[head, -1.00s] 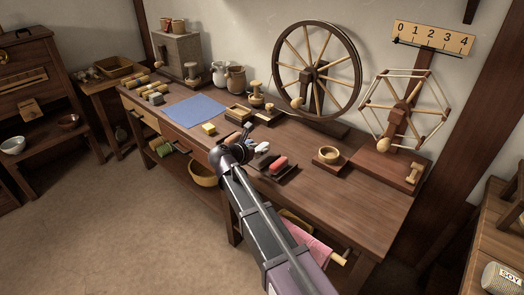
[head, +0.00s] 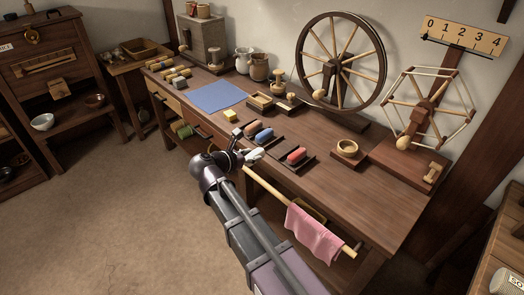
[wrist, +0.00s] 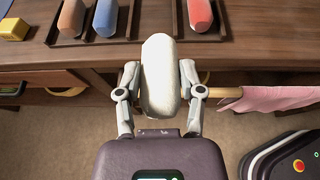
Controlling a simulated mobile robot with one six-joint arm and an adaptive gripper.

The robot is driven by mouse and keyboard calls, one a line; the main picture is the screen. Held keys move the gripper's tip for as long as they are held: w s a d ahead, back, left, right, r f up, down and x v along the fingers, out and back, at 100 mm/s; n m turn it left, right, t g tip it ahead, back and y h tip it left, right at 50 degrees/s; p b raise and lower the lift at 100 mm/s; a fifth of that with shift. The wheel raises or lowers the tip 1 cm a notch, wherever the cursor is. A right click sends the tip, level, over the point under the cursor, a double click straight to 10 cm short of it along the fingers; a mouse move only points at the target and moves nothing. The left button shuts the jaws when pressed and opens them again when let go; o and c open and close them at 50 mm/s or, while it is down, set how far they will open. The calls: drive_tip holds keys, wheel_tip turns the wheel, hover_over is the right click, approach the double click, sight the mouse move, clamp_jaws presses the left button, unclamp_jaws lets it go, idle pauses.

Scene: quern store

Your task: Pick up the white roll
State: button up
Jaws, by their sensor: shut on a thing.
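The white roll (wrist: 160,75) is a long, rounded, off-white roll in the wrist view, held between the two fingers of my gripper (wrist: 158,92). The fingers press on its two sides. In the head view the white roll (head: 255,155) shows small beside my gripper (head: 243,156), partly hidden by it. My gripper and the roll are at the front edge of the wooden bench (head: 325,180), which shows beyond the roll in the wrist view.
A red roll (head: 296,154), a blue roll (head: 264,136) and a brown-orange roll (head: 252,128) lie in dark trays. A yellow block (head: 230,115) and blue cloth (head: 217,97) lie left of them. A rail holding a pink cloth (head: 314,234) runs along the bench front.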

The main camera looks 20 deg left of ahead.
drive_tip(key=shift+s+a, duration=0.1)
drive_tip(key=shift+s, duration=0.35)
idle(0.3)
drive_tip(key=shift+r, duration=0.15)
